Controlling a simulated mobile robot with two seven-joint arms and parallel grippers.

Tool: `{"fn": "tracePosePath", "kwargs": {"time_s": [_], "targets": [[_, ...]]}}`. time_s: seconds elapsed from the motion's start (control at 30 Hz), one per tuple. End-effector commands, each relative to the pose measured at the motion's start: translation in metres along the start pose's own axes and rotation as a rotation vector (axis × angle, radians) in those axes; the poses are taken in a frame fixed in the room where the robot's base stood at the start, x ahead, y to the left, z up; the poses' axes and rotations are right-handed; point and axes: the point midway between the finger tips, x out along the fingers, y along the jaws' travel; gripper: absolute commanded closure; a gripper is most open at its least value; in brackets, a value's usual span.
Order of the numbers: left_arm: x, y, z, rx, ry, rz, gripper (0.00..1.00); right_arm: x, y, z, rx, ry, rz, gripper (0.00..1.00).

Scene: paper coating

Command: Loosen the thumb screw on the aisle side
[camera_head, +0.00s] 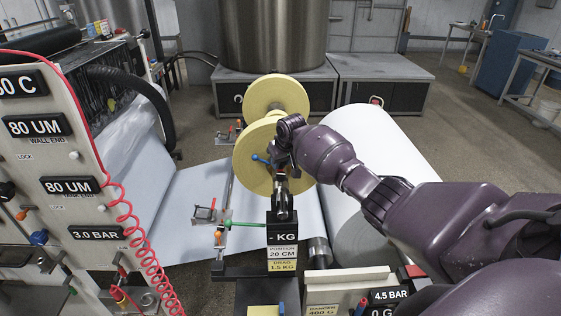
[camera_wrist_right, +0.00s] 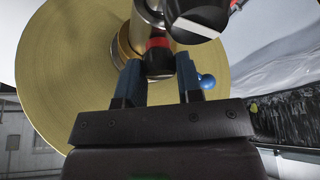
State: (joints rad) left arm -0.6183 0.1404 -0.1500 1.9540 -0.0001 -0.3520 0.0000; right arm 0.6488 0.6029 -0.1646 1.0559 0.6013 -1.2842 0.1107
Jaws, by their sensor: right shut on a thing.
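My right gripper (camera_head: 282,162) reaches in from the right to the near side of a yellow disc (camera_head: 252,150). In the right wrist view, its two blue fingers (camera_wrist_right: 158,80) are shut on a dark knob with a red band (camera_wrist_right: 158,58), which looks like the thumb screw. The knob sits at the end of a metal shaft in front of the disc's hub. In the head view my gripper and wrist hide the knob. A lever with a blue ball (camera_wrist_right: 207,81) shows beside the right finger. My left gripper is not in view.
A second yellow disc (camera_head: 277,92) stands behind the first. A dark post with KG labels (camera_head: 283,240) is below my gripper. A large white paper roll (camera_head: 365,150) lies to the right. A labelled panel (camera_head: 60,150) with a red coiled hose (camera_head: 135,235) stands left.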

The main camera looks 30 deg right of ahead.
Motion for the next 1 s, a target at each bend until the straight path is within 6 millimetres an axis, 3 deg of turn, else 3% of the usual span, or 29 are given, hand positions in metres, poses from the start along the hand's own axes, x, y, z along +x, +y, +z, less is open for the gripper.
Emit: {"fn": "tracePosePath", "kwargs": {"time_s": [0.53, 1.0], "targets": [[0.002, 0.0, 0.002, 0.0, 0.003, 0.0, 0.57, 0.001, 0.003, -0.001, -0.478, 0.0, -0.199, 0.9], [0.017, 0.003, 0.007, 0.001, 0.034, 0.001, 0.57, 0.003, 0.004, -0.002, -0.854, 0.002, -0.354, 0.9]]}}
